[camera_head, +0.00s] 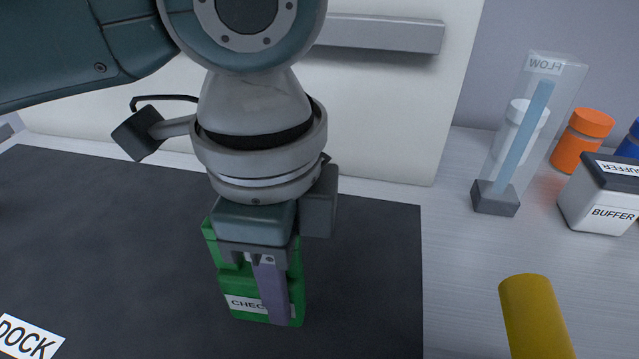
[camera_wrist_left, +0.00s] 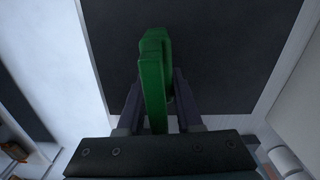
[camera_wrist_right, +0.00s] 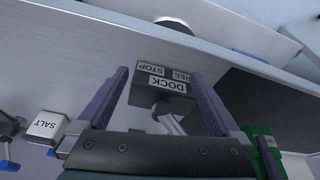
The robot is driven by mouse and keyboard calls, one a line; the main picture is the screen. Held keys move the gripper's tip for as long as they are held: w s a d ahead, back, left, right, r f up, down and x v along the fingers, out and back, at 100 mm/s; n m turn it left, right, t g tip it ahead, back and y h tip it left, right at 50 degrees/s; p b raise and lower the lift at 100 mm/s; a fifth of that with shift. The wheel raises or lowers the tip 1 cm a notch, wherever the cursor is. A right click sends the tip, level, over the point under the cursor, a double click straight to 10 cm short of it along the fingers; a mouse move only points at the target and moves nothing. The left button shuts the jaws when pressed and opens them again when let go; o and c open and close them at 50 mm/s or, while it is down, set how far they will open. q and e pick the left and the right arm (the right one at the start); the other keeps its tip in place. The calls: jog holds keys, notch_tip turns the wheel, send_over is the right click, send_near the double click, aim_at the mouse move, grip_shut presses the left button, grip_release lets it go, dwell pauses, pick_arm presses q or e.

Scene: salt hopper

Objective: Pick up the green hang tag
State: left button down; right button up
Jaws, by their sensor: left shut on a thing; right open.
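The green hang tag (camera_head: 226,277) is upright over the dark mat in the head view, with a white label reading "CHEC" and the rest covered by a finger. My left gripper (camera_head: 272,312) points down and is shut on it. In the left wrist view the tag (camera_wrist_left: 153,80) shows edge-on between the two fingers of the left gripper (camera_wrist_left: 158,103). I cannot tell whether its lower edge touches the mat. My right gripper (camera_wrist_right: 162,88) is open and empty in the right wrist view; part of the green tag (camera_wrist_right: 264,146) shows at the right there.
A dark mat (camera_head: 120,230) covers the left and middle. A clear "FLOW" column (camera_head: 497,199), an orange-capped jar (camera_head: 580,140) and a "BUFFER" box (camera_head: 596,195) stand at right. A yellow cylinder (camera_head: 535,315) is at lower right. A "SALT" box (camera_wrist_right: 46,126) shows in the right wrist view.

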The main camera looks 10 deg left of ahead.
pick_arm(q)
notch_tip(320, 180, up, 16)
jog(key=shift+r+p, duration=0.2)
jog(key=shift+p, duration=1.05)
